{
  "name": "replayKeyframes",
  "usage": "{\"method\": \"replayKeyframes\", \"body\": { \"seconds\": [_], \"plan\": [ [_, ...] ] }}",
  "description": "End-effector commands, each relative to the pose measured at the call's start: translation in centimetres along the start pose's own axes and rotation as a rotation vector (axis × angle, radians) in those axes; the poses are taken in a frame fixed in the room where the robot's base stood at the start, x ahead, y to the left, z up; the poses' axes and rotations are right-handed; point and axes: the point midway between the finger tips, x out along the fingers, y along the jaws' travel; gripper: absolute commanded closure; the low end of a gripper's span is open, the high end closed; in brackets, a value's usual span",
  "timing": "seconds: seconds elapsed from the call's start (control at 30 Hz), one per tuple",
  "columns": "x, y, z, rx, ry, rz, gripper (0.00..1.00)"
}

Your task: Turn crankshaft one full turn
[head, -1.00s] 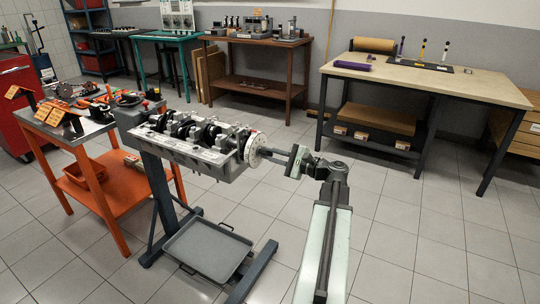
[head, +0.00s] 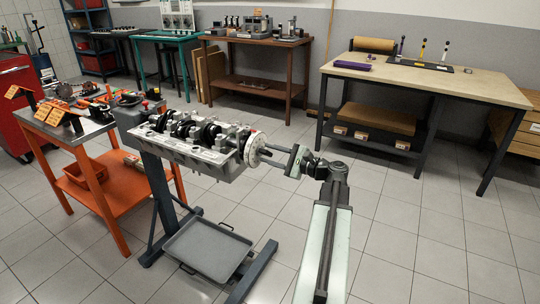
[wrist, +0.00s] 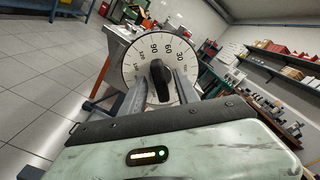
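The crankshaft (head: 183,129) lies in the grey engine block (head: 190,152), which is held on a dark stand. A round white dial (head: 254,149) is at the crankshaft's near end. In the wrist view the white degree dial (wrist: 130,68) faces me, with 90, 60 and 30 legible along its upper part. A black knob (wrist: 160,82) stands at its middle, tilted slightly. My gripper (wrist: 161,84) has one finger on each side of the knob, with narrow gaps seeming to show. In the head view my gripper (head: 272,153) reaches the dial from the right.
A grey drip tray (head: 207,250) rests on the stand's base. An orange cart (head: 125,190) with parts stands close on the left. A wooden-topped workbench (head: 425,82) stands at the back right. The tiled floor right of my arm is clear.

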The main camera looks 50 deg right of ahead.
Motion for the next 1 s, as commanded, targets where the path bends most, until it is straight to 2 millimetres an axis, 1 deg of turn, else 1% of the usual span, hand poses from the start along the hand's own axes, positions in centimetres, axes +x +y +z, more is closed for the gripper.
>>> {"method": "replayKeyframes", "body": {
  "seconds": [0.07, 0.17, 0.4, 0.53, 0.67, 1.0],
  "plan": [
    [0.0, 0.0, 0.0, 0.000, 0.000, 0.000, 0.63],
    [-0.8, 0.0, 0.0, 0.000, 0.001, -0.001, 0.63],
    [-5.5, 0.0, 0.0, 0.000, 0.003, -0.003, 0.63],
    [-7.2, 0.0, 0.0, 0.000, 0.002, -0.002, 0.63],
    [-7.8, 0.0, 0.0, 0.000, 0.000, 0.000, 0.63],
    [-7.8, 0.0, 0.0, 0.000, 0.000, 0.000, 0.63]
  ]
}}
